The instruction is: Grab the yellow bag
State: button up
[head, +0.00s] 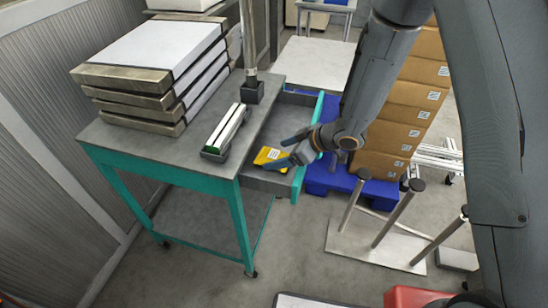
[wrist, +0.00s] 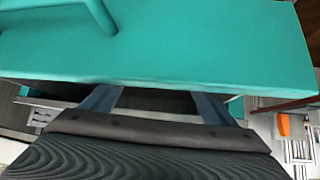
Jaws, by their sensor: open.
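The yellow bag (head: 268,157) lies in the open drawer (head: 297,185) of the teal-framed table in the head view. It has a pale label, and its right part is partly covered by my gripper. My gripper (head: 286,149) is open, with its fingers on either side of the bag's right end as seen from the head. I cannot tell whether they touch it. In the wrist view my gripper (wrist: 157,98) shows two spread fingers reaching under the teal drawer front (wrist: 190,45). The bag is not visible there.
The table top (head: 150,141) carries a stack of film cases (head: 150,60) and a small green-and-white object (head: 226,130). Stacked cardboard boxes (head: 405,105) stand behind my arm on a blue pallet (head: 330,180). A rack with upright posts (head: 390,220) stands at right.

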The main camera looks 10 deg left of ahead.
aim_at(274, 155)
jog(key=shift+p+x, duration=0.4)
jog(key=shift+x, duration=1.2)
jog(key=shift+c, duration=0.5)
jog(key=c, duration=1.2)
